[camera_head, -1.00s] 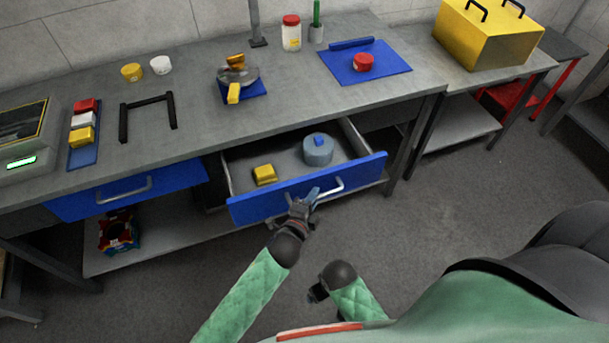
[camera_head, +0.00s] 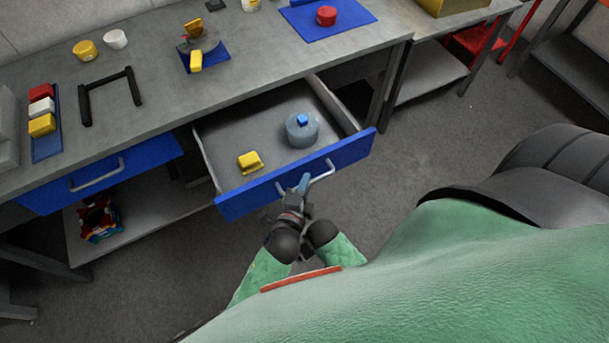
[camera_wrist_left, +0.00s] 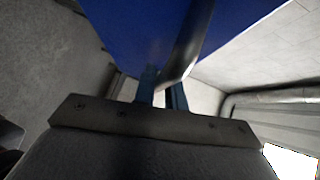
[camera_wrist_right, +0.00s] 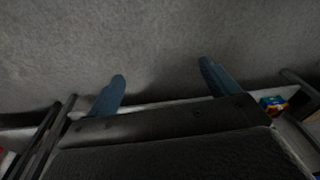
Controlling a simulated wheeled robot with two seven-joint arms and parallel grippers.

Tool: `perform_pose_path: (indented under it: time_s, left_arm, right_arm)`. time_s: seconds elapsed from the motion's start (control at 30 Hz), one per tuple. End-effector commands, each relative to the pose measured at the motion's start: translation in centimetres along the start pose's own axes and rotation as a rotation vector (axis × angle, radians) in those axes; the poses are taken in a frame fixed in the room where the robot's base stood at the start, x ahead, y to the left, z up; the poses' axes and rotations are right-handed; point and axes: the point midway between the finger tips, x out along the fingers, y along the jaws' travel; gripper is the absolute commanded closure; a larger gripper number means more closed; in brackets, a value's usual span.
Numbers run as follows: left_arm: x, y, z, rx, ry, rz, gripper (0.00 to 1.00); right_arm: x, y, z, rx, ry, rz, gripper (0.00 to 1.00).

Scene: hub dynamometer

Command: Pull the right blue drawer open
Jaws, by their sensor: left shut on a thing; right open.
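The right blue drawer (camera_head: 345,152) stands well out from the bench in the head view. Its grey inside holds a yellow block (camera_head: 250,162) and a grey-blue round container with a blue knob (camera_head: 302,130). My left gripper (camera_head: 303,186) is at the metal bar handle (camera_head: 322,177) on the drawer front. In the left wrist view its blue fingers (camera_wrist_left: 162,92) are shut around the handle bar (camera_wrist_left: 192,45), with the blue front behind. My right gripper is hidden behind my arms in the head view; in the right wrist view its fingers (camera_wrist_right: 162,88) are wide apart and empty over the floor.
The left blue drawer (camera_head: 100,178) is shut. A lower shelf (camera_head: 150,208) holds a red and blue item (camera_head: 98,218). The benchtop (camera_head: 150,75) carries a black frame (camera_head: 108,92), colored blocks and a blue mat (camera_head: 345,22). Grey floor is free right of the drawer.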

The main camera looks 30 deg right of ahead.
Motion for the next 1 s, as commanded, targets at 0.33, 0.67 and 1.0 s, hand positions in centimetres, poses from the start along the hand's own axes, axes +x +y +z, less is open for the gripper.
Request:
perform_pose_path:
  time_s: [0.33,0.67,1.0]
  left_arm:
    - [0.0,0.0,0.0,0.0,0.0,0.001,0.66]
    - [-2.2,0.0,0.0,0.001,0.0,0.002,0.66]
    - [-6.7,0.0,0.0,0.0,-0.001,0.002,0.66]
  right_arm:
    - [0.0,0.0,0.0,0.0,0.0,0.0,0.13]
    - [1.8,0.3,0.5,0.0,-0.003,0.004,0.13]
    - [5.4,0.8,1.7,0.0,-0.005,0.009,0.13]
